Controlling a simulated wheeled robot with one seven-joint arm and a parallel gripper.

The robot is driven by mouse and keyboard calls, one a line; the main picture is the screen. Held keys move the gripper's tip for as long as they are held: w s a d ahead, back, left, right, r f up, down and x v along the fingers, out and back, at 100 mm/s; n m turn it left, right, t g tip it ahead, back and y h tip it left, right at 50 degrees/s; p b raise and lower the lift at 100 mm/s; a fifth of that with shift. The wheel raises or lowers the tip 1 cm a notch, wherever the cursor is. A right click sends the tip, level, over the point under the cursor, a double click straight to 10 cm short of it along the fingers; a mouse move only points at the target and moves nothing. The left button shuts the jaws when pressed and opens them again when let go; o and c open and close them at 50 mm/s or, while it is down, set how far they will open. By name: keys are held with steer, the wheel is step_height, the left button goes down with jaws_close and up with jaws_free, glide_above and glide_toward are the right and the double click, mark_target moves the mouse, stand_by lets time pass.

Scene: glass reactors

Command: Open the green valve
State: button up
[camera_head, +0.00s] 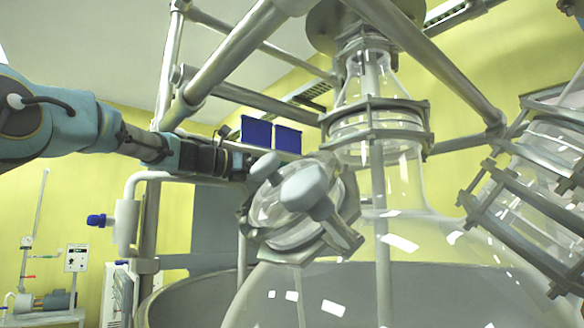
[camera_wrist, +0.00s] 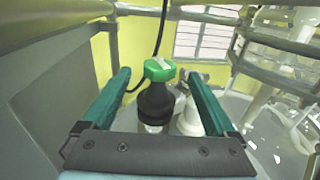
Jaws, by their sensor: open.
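The green valve (camera_wrist: 160,70) shows in the wrist view as a green hexagonal knob on a black stem. It lies between the two teal fingers of my gripper (camera_wrist: 159,76). The fingers stand apart on its left and right, with visible gaps on both sides, so I see no contact. In the head view my gripper (camera_head: 238,165) reaches in from the left, close to the glass reactor's clamped side port (camera_head: 290,215). I cannot make out the green valve in the head view.
The large glass reactor (camera_head: 400,275) fills the right of the head view. Metal frame bars (camera_head: 235,50) run above my arm. In the wrist view, a grey panel (camera_wrist: 45,85) is close on the left and a dark cable passes behind the knob.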

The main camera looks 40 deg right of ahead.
steer(key=shift+p+x, duration=0.8)
steer(key=shift+x, duration=1.45)
steer(key=c, duration=1.4)
